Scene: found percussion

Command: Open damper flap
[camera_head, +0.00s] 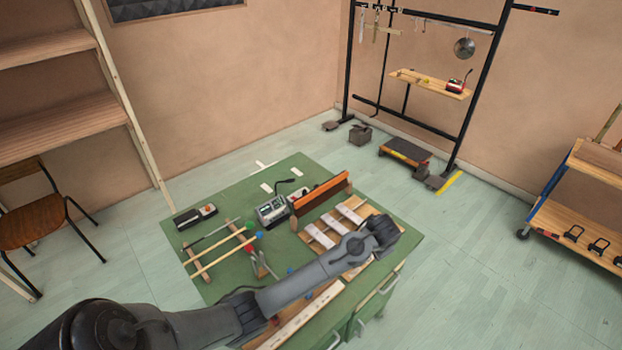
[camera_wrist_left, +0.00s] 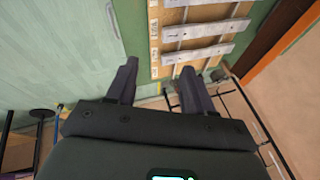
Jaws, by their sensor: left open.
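The damper flap appears to be the long orange-brown board (camera_head: 320,204) standing on edge along the back left side of a wooden bar instrument. Several pale metal bars (camera_head: 349,214) lie across the instrument's wooden base. In the left wrist view, the bars (camera_wrist_left: 197,30) are at the top and the orange-brown board (camera_wrist_left: 272,30) is at the upper right. My left arm reaches over the instrument in the head view, its wrist at the right end of the bars. My left gripper (camera_wrist_left: 158,72) is open and empty, its fingers near the base's edge, apart from the board. My right gripper is not in view.
The green table (camera_head: 222,272) also holds a grey device (camera_head: 272,210), a black box (camera_head: 195,216) and wooden sticks (camera_head: 226,260). A black rack (camera_head: 480,90) stands behind, a wooden cart (camera_head: 580,215) at right, and a chair (camera_head: 32,222) at left.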

